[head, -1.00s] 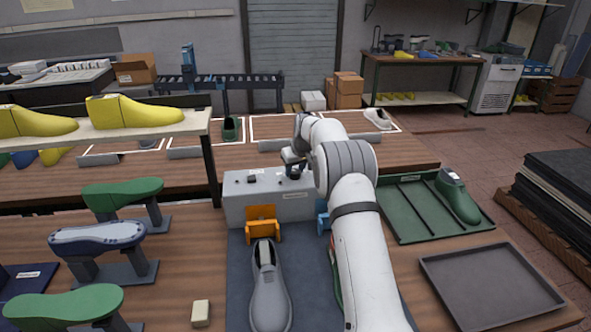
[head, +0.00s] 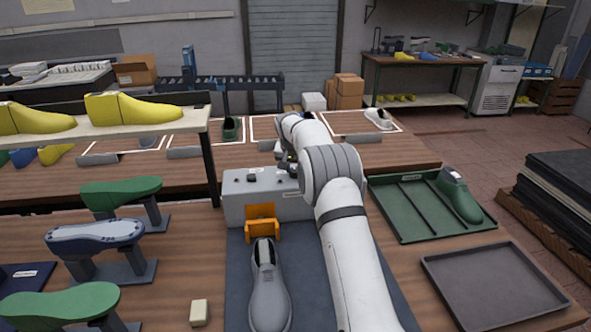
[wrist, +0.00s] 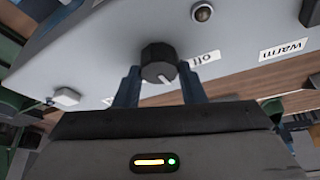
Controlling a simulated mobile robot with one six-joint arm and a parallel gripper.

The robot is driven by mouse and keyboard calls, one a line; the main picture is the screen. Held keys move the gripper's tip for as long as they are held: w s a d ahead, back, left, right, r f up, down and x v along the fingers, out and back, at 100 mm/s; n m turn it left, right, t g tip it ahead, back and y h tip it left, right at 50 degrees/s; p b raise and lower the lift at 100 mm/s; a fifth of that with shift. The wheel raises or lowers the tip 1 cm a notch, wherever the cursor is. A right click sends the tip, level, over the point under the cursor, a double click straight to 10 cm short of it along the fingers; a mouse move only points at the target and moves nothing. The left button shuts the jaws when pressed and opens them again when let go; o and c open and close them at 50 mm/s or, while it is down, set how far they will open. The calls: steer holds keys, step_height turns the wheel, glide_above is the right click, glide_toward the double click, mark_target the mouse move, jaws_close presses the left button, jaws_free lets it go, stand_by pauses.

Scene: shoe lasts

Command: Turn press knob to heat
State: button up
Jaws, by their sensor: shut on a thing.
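The press (head: 232,208) is a light grey box on the bench, with small controls on its top. In the wrist view its black round knob (wrist: 155,57) has a white pointer mark. An "off" label (wrist: 205,59) sits just right of the knob, and a "warm" label (wrist: 284,48) lies farther right. No "heat" label is readable. My gripper (wrist: 158,72) has its two dark blue fingers on either side of the knob, shut on it. In the head view my arm largely hides the gripper and the press's right side.
A grey shoe (head: 268,295) lies before the press, near an orange bracket (head: 262,222). A green tray (head: 405,225) with a green last (head: 460,197) and an empty grey tray (head: 490,287) are at right. Green lasts on stands (head: 120,193) are at left. A round indicator (wrist: 202,12) is above the knob.

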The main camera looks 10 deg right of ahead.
mark_target(287, 178)
steer(key=m+h, duration=0.1)
steer(key=m, duration=0.1)
steer(key=m+g+p, duration=0.1)
steer(key=m, duration=0.2)
steer(key=shift+r+m+h+p, duration=0.15)
steer(key=shift+m+h+p, duration=0.15)
steer(key=shift+h, duration=0.1)
steer(key=m+g+p, duration=0.1)
steer(key=m+p, duration=0.2)
steer(key=shift+m+g+h+p, duration=0.3)
steer(key=shift+m+g+p, duration=0.1)
steer(key=shift+m+p, duration=0.25)
steer(key=o, duration=1)
steer(key=shift+a, duration=0.1)
steer(key=v, duration=0.7)
steer(key=shift+a+r+b, duration=0.1)
steer(key=shift+r+b, duration=0.1)
steer(key=shift+b, duration=0.1)
